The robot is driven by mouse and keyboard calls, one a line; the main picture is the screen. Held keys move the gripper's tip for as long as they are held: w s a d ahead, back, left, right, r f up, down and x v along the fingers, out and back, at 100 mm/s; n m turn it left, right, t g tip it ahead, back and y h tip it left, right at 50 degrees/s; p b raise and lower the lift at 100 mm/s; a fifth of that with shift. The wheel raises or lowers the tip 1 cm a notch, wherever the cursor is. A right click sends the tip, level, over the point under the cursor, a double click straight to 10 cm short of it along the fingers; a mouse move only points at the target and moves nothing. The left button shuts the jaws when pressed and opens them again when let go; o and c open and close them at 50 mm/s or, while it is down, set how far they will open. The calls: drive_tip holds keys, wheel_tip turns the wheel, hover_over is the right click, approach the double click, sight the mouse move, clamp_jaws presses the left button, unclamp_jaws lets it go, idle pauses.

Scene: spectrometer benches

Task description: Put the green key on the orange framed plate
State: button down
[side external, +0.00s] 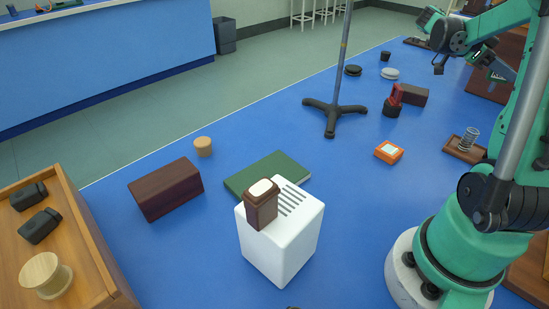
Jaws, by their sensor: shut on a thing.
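The orange framed plate (388,152) is a small orange square with a pale centre. It lies flat on the blue surface, right of centre, with nothing seen on it. My gripper (440,68) is small and dark at the upper right, at the end of my green arm. It is well behind and to the right of the plate, apart from it. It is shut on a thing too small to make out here. I cannot pick out the green key anywhere in this view.
A stand with a dark tripod foot (334,116) rises behind the plate. A white box (286,252) carries a brown block (262,209) in front, beside a green book (262,172). A brown tray (465,156) holds a coil. Blue surface around the plate is clear.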

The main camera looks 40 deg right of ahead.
wheel_tip(320, 180, down, 18)
drive_tip(key=shift+r, duration=0.1)
idle(0.4)
drive_tip(key=c, duration=0.8)
unclamp_jaws()
